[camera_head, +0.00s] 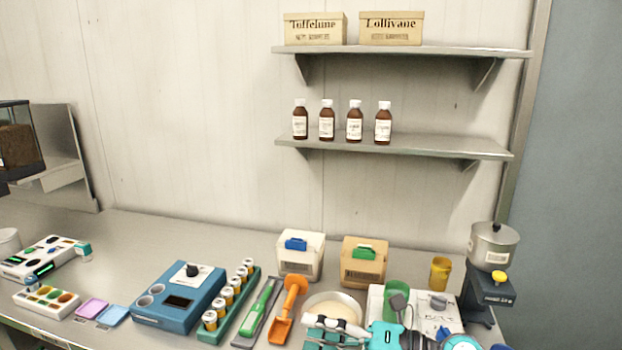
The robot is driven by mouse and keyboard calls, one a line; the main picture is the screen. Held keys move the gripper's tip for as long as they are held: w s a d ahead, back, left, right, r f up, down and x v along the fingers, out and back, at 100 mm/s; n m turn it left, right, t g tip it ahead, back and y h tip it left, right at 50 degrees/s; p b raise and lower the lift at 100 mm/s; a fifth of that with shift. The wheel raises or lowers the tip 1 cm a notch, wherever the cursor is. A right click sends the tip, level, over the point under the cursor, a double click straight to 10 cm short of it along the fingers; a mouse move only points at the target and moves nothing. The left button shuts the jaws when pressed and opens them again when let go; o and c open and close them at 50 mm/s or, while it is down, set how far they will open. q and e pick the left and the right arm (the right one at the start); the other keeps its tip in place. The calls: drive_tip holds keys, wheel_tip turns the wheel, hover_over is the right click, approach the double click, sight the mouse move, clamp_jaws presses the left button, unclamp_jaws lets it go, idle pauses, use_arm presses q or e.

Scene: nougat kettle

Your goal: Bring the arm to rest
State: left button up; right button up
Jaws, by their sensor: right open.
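My right arm is folded low at the bottom edge, its teal and white links in front of the white bowl and the white device. My left gripper is not in view.
A white bowl (347,299), a green cup (396,287), a white device (375,302) and a pot on a dark stand (493,246) crowd around my right arm. An orange scoop (287,312), a vial rack (239,316) and a blue device (176,296) stand left. Shelves hang above.

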drive_tip(key=w+d+r+m+t+h, duration=0.25)
drive_tip(key=d+m+t+h, duration=0.7)
drive_tip(key=m+t, duration=0.85)
drive_tip(key=s+d+f+m+g+h, duration=0.2)
drive_tip(key=d+f+m+g+h, duration=0.25)
drive_tip(key=f+m, duration=0.25)
drive_tip(key=s+d+f+m+g+h, duration=0.2)
drive_tip(key=d+f+m+g+h, duration=0.3)
drive_tip(key=f, duration=0.3)
drive_tip(key=s+f+m+g+y, duration=0.1)
drive_tip(key=s+f+m+g, duration=0.1)
drive_tip(key=s+f+g, duration=0.65)
drive_tip(key=s+f+m+g+y, duration=0.15)
drive_tip(key=s+f, duration=0.35)
drive_tip(key=s, duration=0.8)
wheel_tip(320, 180, down, 30)
drive_tip(key=s+g+b, duration=0.1)
drive_tip(key=s+b, duration=0.1)
drive_tip(key=s, duration=0.1)
drive_tip(key=s+d+f+g+h+b, duration=0.1)
drive_tip(key=s+d+f, duration=0.2)
drive_tip(key=s+f, duration=1.2)
drive_tip(key=shift+s+d+f+b, duration=0.15)
drive_tip(key=shift+s+f+b, duration=0.2)
drive_tip(key=shift+f, duration=0.4)
